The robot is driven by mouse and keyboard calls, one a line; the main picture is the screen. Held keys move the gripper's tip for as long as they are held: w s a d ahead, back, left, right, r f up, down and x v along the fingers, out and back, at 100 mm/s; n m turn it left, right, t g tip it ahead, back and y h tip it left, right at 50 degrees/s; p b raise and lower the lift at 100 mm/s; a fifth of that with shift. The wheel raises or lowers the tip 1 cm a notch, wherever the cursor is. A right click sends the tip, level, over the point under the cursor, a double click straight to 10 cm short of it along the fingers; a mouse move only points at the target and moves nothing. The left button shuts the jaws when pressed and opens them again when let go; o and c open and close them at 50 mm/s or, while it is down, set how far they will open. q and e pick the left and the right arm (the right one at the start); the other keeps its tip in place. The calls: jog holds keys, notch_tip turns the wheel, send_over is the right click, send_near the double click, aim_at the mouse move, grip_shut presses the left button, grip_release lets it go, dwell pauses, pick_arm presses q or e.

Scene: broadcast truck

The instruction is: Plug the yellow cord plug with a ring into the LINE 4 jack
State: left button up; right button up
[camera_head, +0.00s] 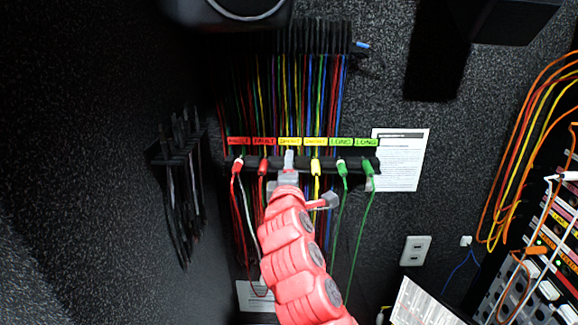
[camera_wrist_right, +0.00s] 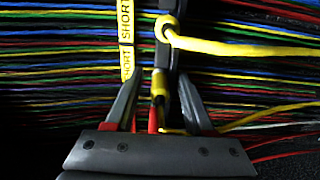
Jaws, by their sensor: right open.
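In the head view my right gripper (camera_head: 289,162) is at the dark hanger strip (camera_head: 328,164) on the back wall, under the yellow SHORT labels. In the right wrist view its jaws (camera_wrist_right: 159,80) are open, one on each side of a yellow plug (camera_wrist_right: 159,88) on the strip. I see no clear grip on it. A second yellow plug (camera_wrist_right: 168,28) with a thick yellow cord is beside it, outside the jaws; it also shows in the head view (camera_head: 316,168). I cannot tell which has a ring. LINE 4 is not readable. My left gripper is out of view.
Red plugs (camera_head: 236,167) hang to the left and green plugs (camera_head: 342,168) to the right. Many thin coloured cords (camera_head: 290,90) hang above. A jack rack (camera_head: 550,268) with orange and yellow cables stands at the far right. A wall outlet (camera_head: 416,250) is lower right.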

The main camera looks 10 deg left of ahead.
dwell(0.4)
jog(key=shift+r, duration=0.1)
grip_shut()
jog(key=shift+d+r, duration=0.1)
jog(key=shift+r, duration=0.4)
dwell(0.6)
grip_release()
jog(key=o, duration=0.7)
jog(key=shift+f, duration=0.35)
jog(key=shift+o, duration=0.2)
jog(key=shift+f, duration=0.1)
